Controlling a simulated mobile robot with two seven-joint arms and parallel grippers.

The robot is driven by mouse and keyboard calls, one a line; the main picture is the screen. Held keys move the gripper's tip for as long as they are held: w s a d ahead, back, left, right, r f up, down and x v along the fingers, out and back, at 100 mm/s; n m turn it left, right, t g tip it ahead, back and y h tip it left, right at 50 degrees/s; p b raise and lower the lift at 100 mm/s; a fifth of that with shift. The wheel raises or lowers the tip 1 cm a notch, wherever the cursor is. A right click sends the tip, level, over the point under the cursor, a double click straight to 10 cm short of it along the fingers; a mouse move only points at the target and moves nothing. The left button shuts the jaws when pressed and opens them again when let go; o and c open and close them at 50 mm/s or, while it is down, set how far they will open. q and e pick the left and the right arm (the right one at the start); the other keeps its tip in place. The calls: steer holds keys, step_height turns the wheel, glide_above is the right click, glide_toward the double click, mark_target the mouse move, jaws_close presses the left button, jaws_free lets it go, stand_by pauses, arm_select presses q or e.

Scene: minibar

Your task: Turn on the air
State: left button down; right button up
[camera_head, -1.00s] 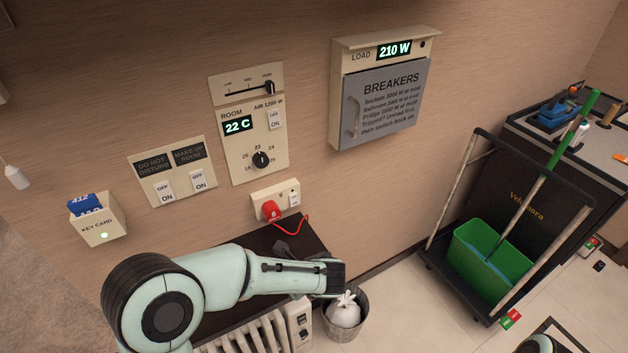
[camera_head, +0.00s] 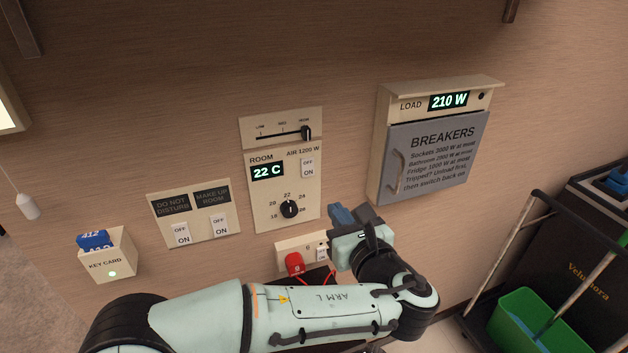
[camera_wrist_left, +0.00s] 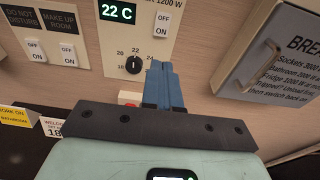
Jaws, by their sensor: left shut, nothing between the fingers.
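The room air panel (camera_head: 265,196) is on the wall, with a display (camera_head: 267,169) reading 22 C, a round dial (camera_head: 289,209) and a slider (camera_head: 305,133) at its right end. The air OFF/ON rocker switch (camera_head: 308,167) is at the panel's right side, under the label AIR 1200 W. It also shows in the left wrist view (camera_wrist_left: 161,25). My left gripper (camera_head: 345,215) is shut and empty, below and to the right of the switch and apart from it. In the left wrist view its blue fingers (camera_wrist_left: 165,86) point up at the panel. My right gripper is not seen.
A breaker box (camera_head: 432,150) reading 210 W juts out to the right of the panel. A socket with a red plug (camera_head: 294,263) is below. Two sign switches (camera_head: 196,218) and a key card holder (camera_head: 110,257) are at left. A cart with a green bucket (camera_head: 530,320) stands at right.

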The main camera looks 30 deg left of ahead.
mark_target(308, 175)
arm_select(q)
steer(key=p+x, duration=0.1)
steer(key=x, duration=1.3)
steer(key=shift+p, duration=0.35)
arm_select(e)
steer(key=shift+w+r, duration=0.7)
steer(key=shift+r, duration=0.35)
arm_select(q)
steer(key=shift+w+a, duration=0.1)
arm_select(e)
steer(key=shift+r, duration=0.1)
arm_select(q)
steer(key=shift+f, duration=0.15)
